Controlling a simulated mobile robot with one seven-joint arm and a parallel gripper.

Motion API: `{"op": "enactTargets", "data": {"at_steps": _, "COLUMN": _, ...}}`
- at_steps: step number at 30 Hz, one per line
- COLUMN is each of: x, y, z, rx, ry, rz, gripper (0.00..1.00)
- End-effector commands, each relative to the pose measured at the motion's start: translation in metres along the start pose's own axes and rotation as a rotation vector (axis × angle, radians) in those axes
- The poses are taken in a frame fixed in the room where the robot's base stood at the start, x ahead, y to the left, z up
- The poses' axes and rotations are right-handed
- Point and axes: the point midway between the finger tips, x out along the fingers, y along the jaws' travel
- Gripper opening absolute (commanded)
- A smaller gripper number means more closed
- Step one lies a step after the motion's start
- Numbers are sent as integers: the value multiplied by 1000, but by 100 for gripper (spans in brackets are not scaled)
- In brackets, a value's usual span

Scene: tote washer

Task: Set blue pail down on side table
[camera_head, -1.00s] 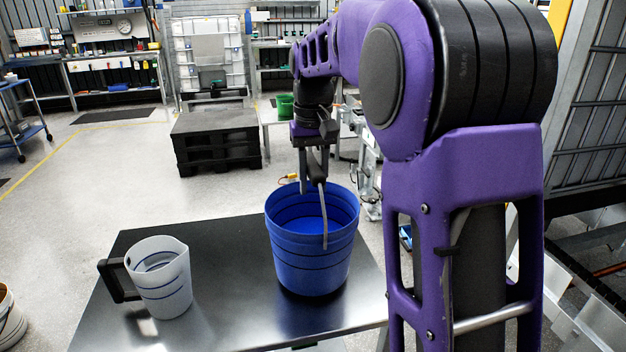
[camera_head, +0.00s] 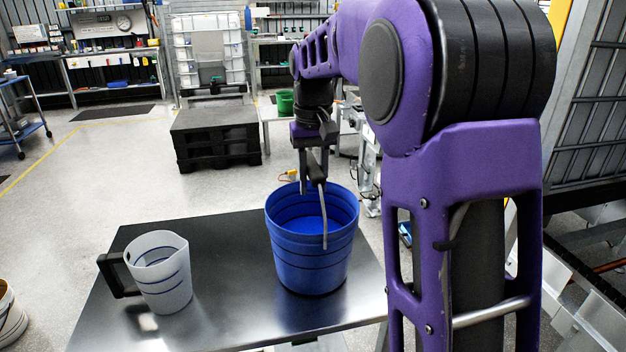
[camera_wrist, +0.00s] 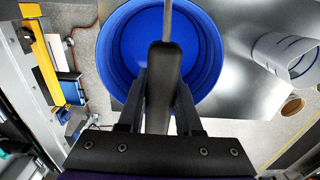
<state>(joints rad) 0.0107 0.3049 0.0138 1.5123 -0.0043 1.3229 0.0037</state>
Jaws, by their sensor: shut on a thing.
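The blue pail (camera_head: 312,255) is upright at the right part of the dark metal side table (camera_head: 225,265). Its base looks to be on or just over the tabletop; I cannot tell which. My gripper (camera_head: 309,185) is above the pail's rim, shut on the pail's dark handle grip, with the wire bail running down to the pail's side. In the wrist view the two fingers (camera_wrist: 160,105) close on the black grip, and the blue pail (camera_wrist: 112,62) lies below it, open and empty-looking.
A translucent jug (camera_head: 163,272) with a black handle stands on the table left of the pail. A white bucket (camera_head: 10,318) is on the floor at the left edge. A black pallet stack (camera_head: 216,138) and a green bucket (camera_head: 285,103) are farther back.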

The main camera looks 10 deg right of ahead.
Motion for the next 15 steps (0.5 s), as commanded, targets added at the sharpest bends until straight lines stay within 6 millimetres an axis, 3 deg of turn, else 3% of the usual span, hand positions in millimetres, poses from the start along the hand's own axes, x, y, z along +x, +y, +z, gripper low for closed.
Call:
{"op": "enactTargets", "data": {"at_steps": 10, "x": -2, "y": 0, "z": -1, "rx": 0, "ry": 9, "rz": 0, "gripper": 0}}
{"op": "enactTargets", "data": {"at_steps": 11, "x": -2, "y": 0, "z": -1, "rx": 0, "ry": 9, "rz": 0, "gripper": 35}}
{"op": "enactTargets", "data": {"at_steps": 15, "x": -1, "y": 0, "z": -1, "rx": 0, "ry": 7, "rz": 0, "gripper": 60}}
